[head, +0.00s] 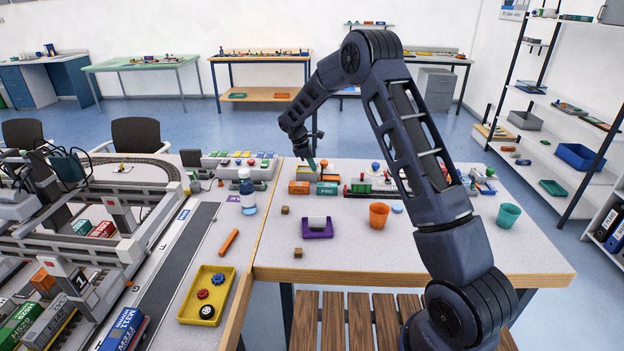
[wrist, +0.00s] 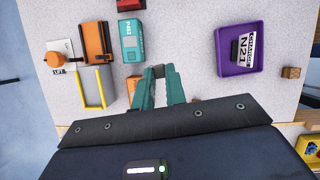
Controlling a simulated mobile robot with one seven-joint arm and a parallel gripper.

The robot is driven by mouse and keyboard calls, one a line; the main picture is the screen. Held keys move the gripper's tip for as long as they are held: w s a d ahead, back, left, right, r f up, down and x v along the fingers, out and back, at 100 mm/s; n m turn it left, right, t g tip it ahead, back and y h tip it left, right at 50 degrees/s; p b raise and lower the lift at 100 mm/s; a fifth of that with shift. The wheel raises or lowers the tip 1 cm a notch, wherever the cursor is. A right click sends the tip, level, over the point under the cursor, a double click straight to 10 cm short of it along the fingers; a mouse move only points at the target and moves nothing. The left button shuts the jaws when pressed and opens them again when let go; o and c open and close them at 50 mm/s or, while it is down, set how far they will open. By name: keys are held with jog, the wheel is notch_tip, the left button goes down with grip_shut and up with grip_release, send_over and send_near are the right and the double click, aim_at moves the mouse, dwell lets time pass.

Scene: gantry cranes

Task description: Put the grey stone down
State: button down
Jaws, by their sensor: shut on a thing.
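My gripper (wrist: 160,88) has teal fingers shut on a small dark grey stone (wrist: 158,72), which shows at the fingertips in the wrist view. In the head view my gripper (head: 312,163) is over the back left part of the right-hand table (head: 350,257), near the orange and teal containers. The stone cannot be made out in the head view. In the wrist view the stone appears over pale tabletop, between the teal container and the purple tray. Its exact height above the table cannot be told.
An orange container (head: 299,187), a teal container (head: 328,188) and a grey bin with yellow edges (wrist: 93,88) stand close by. A purple tray (head: 305,234) holds a white labelled block (wrist: 243,48). Small brown cubes, an orange cup (head: 378,216) and a teal cup (head: 508,216) stand around.

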jog(key=shift+r, duration=1.9)
jog(key=shift+a, duration=0.1)
jog(key=m+g+y, duration=0.2)
jog(key=m+y, duration=0.7)
jog(key=m, duration=2.4)
send_over(236, 200)
jog(key=d, duration=0.1)
jog(key=f, duration=1.9)
jog(key=shift+w+f, duration=0.35)
jog(key=shift+f, duration=0.05)
jog(key=c, duration=1.4)
grip_release()
jog(key=shift+f, duration=0.1)
jog(key=shift+c, duration=0.2)
